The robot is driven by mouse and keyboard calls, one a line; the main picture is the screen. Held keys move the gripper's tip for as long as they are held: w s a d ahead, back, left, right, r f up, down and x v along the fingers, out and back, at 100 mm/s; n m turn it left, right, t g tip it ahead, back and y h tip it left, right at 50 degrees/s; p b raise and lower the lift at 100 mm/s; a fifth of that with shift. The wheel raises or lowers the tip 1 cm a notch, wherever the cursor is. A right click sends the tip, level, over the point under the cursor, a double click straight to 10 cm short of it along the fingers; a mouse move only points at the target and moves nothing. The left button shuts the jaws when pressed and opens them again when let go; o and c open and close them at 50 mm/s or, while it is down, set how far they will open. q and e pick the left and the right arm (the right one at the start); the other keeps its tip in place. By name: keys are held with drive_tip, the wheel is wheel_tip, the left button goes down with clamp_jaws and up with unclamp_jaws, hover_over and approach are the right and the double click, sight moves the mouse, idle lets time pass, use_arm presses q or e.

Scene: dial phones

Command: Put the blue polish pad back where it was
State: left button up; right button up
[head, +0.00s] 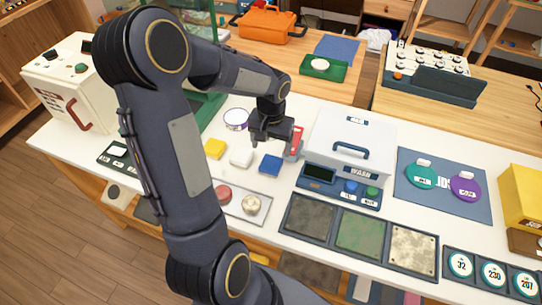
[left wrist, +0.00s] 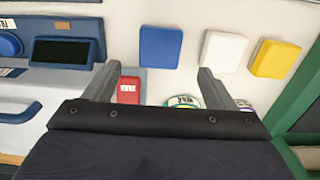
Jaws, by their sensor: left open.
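The blue polish pad (head: 270,165) lies flat on the white counter, at the right of a row with a white pad (head: 241,157) and a yellow pad (head: 215,149). In the left wrist view the blue pad (left wrist: 160,47) is beyond the fingertips, with the white pad (left wrist: 224,52) and yellow pad (left wrist: 274,59) beside it. My left gripper (head: 269,143) is open and empty above the counter, behind the blue pad and apart from it. Its two fingers show in the left wrist view (left wrist: 155,78). My right gripper is not in view.
A red item (head: 296,142) and a round tin (head: 236,119) stand near the gripper. The white wash machine (head: 350,135) is close on the right. A tray (head: 235,192) with round pads lies in front. Dark, green and speckled panels (head: 360,232) lie at front right.

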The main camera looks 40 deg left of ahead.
use_arm(q)
drive_tip(key=s+d+r+t+h, duration=0.1)
drive_tip(key=s+d+r, duration=0.2)
drive_tip(key=s+r, duration=0.15)
drive_tip(key=s+d+r+t, duration=0.1)
drive_tip(key=s+d+r, duration=0.2)
drive_tip(key=r, duration=0.3)
drive_tip(key=s+d+r+m+t+h, duration=0.1)
drive_tip(key=s+d+m+t+h, duration=0.1)
drive_tip(key=s+d, duration=0.5)
drive_tip(key=s+t, duration=0.1)
drive_tip(key=s, duration=0.1)
drive_tip(key=shift+s+d+t+h, duration=0.25)
drive_tip(key=shift+s+t+h, duration=0.05)
drive_tip(key=shift+h, duration=0.1)
